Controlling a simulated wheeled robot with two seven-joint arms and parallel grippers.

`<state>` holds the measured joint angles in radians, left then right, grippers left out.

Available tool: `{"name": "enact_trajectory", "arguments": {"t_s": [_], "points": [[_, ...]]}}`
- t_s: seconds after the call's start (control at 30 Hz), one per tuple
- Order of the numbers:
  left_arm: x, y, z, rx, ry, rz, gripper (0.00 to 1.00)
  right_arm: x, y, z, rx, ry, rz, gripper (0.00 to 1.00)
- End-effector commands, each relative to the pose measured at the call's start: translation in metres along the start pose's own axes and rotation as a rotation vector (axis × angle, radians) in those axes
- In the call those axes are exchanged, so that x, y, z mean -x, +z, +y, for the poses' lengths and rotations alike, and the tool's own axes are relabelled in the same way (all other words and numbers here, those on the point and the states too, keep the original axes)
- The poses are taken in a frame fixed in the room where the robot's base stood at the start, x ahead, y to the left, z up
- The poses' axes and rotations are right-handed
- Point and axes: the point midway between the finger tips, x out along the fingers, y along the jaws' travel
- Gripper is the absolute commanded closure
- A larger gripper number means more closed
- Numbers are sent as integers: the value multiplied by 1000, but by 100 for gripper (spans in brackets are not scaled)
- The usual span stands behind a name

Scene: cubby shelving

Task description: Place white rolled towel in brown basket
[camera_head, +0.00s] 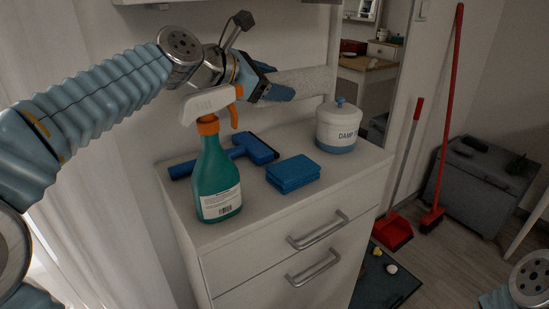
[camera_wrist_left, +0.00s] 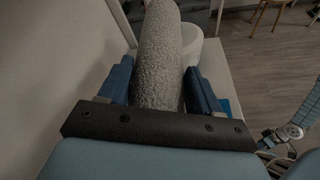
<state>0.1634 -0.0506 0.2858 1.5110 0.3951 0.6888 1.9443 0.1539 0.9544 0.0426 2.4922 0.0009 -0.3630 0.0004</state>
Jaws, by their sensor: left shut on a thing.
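The white rolled towel (camera_head: 305,80) is held out sideways above the white cabinet, left of the doorway. My left gripper (camera_head: 277,91) is shut on one end of it, and the rest of the roll sticks out to the right. In the left wrist view the towel (camera_wrist_left: 161,50) lies between the two blue fingers of the left gripper (camera_wrist_left: 160,88) and points away from the palm. No brown basket can be made out in either view.
On the white cabinet top (camera_head: 255,215) stand a green spray bottle (camera_head: 217,180), a blue squeegee (camera_head: 250,150), folded blue cloths (camera_head: 293,174) and a white lidded pot (camera_head: 338,130). A red dustpan (camera_head: 392,232), a red broom (camera_head: 446,120) and a grey bin (camera_head: 470,185) are at the right.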

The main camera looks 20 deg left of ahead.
Motion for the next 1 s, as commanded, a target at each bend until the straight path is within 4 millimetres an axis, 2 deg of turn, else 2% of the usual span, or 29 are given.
{"name": "enact_trajectory", "arguments": {"t_s": [0.17,0.6,0.8,1.0], "points": [[-10,-18,11,11,25,11,69,1,3,4,1,6,-9,57],[-94,-40,42,12,25,12,69,2,3,4,1,6,-9,57],[-126,-63,43,13,25,12,69,1,3,4,1,6,-9,57],[-144,-76,44,11,27,11,69,-1,3,5,1,7,-9,57]]}}
